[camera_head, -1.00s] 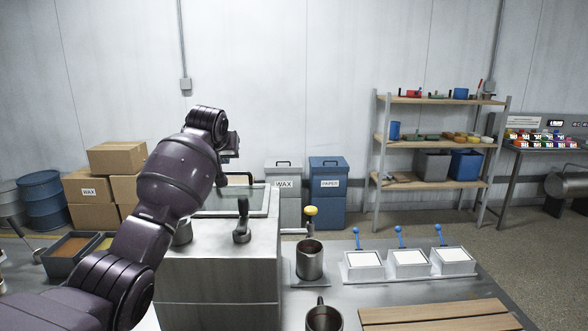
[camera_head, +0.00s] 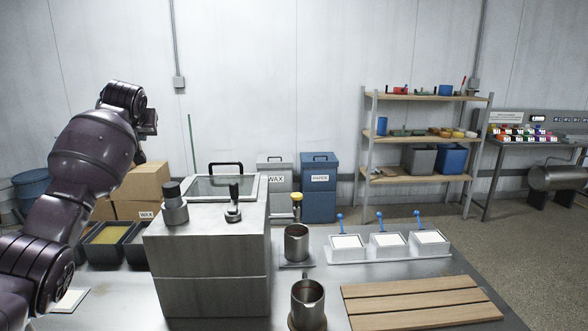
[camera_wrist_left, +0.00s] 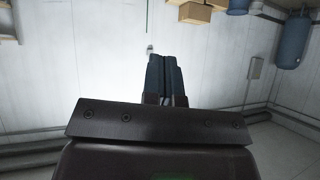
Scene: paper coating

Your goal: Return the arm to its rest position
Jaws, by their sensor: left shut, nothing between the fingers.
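My left arm comes in from the left in the head view, dark purple and raised, bent at the top. My left gripper (camera_head: 140,157) is mostly hidden behind the arm, in the air left of the metal coating machine (camera_head: 208,255). The left wrist view shows its two dark fingers (camera_wrist_left: 163,76) shut together and empty, with bare wall and floor beyond. The fingers touch nothing. My right gripper is in neither view.
Steel mugs (camera_head: 297,244) stand right of the machine, near a slatted wooden board (camera_head: 420,303). White trays with blue handles (camera_head: 388,246) line the table's back. Dark bins (camera_head: 110,243) sit left of the machine. Shelves (camera_head: 418,137) stand at the back right.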

